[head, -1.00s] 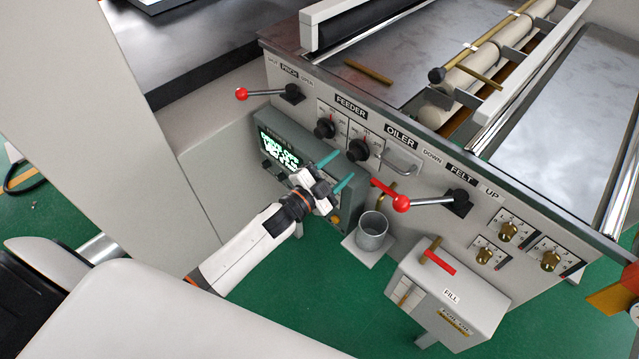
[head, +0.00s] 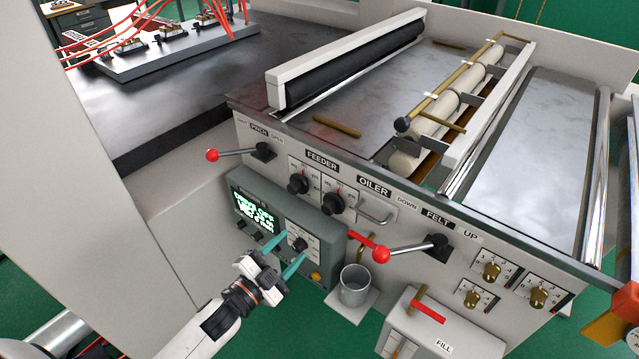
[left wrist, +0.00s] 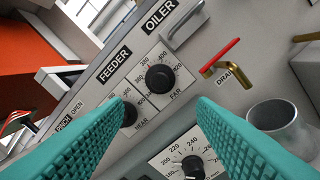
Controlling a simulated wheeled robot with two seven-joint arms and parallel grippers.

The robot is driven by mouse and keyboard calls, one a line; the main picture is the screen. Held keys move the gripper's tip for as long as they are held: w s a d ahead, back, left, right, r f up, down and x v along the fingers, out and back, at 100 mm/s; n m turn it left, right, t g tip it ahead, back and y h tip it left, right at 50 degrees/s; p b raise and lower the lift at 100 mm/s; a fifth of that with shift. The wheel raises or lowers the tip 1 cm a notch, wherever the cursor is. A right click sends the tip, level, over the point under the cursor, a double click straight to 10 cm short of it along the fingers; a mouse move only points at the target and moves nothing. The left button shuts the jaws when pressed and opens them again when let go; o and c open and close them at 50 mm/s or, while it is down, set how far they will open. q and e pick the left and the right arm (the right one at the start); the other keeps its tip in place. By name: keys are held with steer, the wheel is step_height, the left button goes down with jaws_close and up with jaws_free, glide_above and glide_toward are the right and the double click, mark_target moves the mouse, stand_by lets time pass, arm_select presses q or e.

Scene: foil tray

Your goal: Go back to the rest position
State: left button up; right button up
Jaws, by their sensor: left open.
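My left gripper (head: 279,257) is open and empty, its two teal fingers pointing at the grey control box (head: 325,247) with the lit green display (head: 254,211). In the left wrist view the two teal fingertips of the left gripper (left wrist: 165,105) stand wide apart with nothing between them. Beyond them show the feeder dials marked far (left wrist: 160,78) and near (left wrist: 129,113), and a dial with numbers (left wrist: 193,166) low in the picture. My right gripper is not clearly seen in any view.
A pinch lever with a red ball (head: 212,155) and a felt lever with a red ball (head: 381,254) stick out from the panel. A metal cup (head: 355,287) sits on a small shelf below the drain handle. A fill box (head: 425,325) juts out at lower right.

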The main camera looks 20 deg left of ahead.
arm_select(q)
steer(key=s+a+f+n+g+y, duration=0.2)
steer(key=s+f, duration=0.2)
steer(key=f, duration=0.6)
steer(key=s+a+f+n+g+y, duration=0.1)
steer(key=s+f+n+g, duration=0.15)
steer(key=f, duration=0.75)
steer(key=s+a+f+n+g+y, duration=0.2)
steer(key=s+f+g, duration=0.15)
steer(key=f, duration=0.75)
steer(key=s+d+f+n+g, duration=0.1)
steer(key=s+f+g, duration=0.1)
steer(key=s+f, duration=0.3)
steer(key=s+d+f+n+g, duration=0.1)
steer(key=s+f+g, duration=0.2)
steer(key=s, duration=1.1)
steer(key=s+d+f+n+g+y, duration=0.1)
steer(key=s+f+g, duration=0.2)
steer(key=s+f, duration=0.5)
steer(key=shift+s+n, duration=0.35)
steer(key=shift+s, duration=0.65)
